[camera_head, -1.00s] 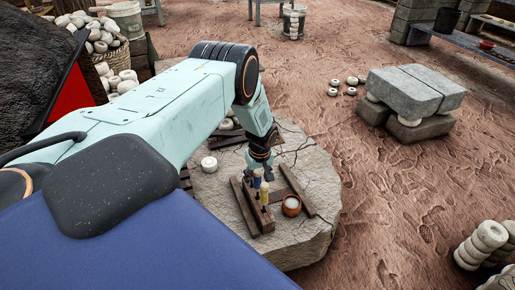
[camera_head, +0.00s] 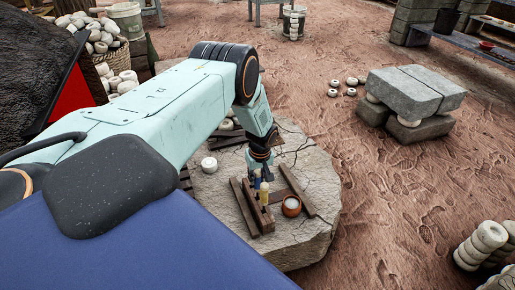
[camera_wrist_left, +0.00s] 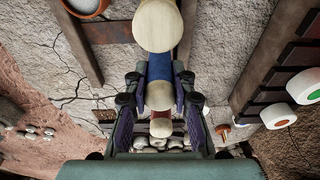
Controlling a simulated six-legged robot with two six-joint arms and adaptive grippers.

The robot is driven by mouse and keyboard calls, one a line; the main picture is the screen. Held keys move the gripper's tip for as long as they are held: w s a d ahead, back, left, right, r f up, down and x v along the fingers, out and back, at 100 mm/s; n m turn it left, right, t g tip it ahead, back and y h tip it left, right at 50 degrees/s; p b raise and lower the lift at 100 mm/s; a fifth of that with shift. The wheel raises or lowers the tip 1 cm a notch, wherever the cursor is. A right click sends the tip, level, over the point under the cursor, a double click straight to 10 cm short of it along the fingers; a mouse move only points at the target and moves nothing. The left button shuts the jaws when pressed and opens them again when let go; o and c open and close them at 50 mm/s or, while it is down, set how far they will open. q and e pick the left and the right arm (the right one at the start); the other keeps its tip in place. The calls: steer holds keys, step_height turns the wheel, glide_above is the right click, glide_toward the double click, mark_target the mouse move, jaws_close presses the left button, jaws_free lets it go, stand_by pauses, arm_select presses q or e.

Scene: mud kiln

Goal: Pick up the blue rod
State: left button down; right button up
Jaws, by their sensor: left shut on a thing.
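My left gripper (camera_head: 259,178) is low over the stone slab, at the dark wooden rack there. In the left wrist view its two fingers (camera_wrist_left: 160,92) are closed on the sides of the blue rod (camera_wrist_left: 159,67). In the head view a bit of blue (camera_head: 257,182) shows at the fingers, behind a pale yellow upright piece (camera_head: 264,191). I cannot tell whether the rod's lower end is clear of the rack. My right gripper is not in view.
The cracked stone slab (camera_head: 317,235) carries dark wooden strips (camera_head: 297,190), an orange bowl (camera_head: 291,206) and a white round piece (camera_head: 209,164). Stacked grey blocks (camera_head: 415,92) stand to the right. Muddy ground between is mostly clear.

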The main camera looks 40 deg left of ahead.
arm_select(q)
steer(key=shift+r, duration=0.15)
step_height(320, 180, up, 10)
steer(key=p, duration=0.5)
steer(key=shift+p, duration=0.4)
